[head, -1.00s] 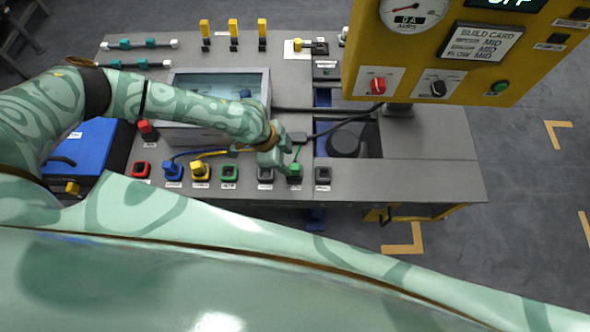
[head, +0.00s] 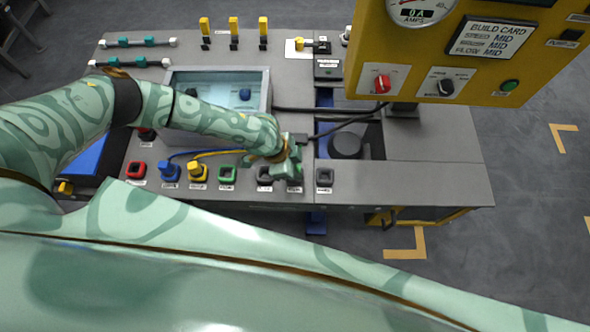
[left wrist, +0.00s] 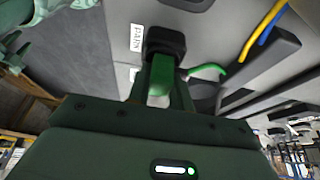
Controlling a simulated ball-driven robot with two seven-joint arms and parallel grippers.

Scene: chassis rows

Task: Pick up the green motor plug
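The green motor plug (left wrist: 160,80) shows in the left wrist view. It stands in a dark socket labelled PARK (left wrist: 166,42), and a short green lead (left wrist: 207,70) runs from it. My left gripper (left wrist: 162,88) is around the plug, with one dark finger close on each side. I cannot tell whether the fingers press on it. In the head view my left gripper (head: 291,172) is over the park socket at the bench's front edge and hides the plug. My right gripper is not in view.
On the bench (head: 420,180), a red socket (head: 137,169), blue plug (head: 170,171), yellow plug (head: 198,172) and green socket (head: 227,174) stand to the left. A dark socket (head: 325,178) is to the right. A yellow control panel (head: 350,75) overhangs the back right.

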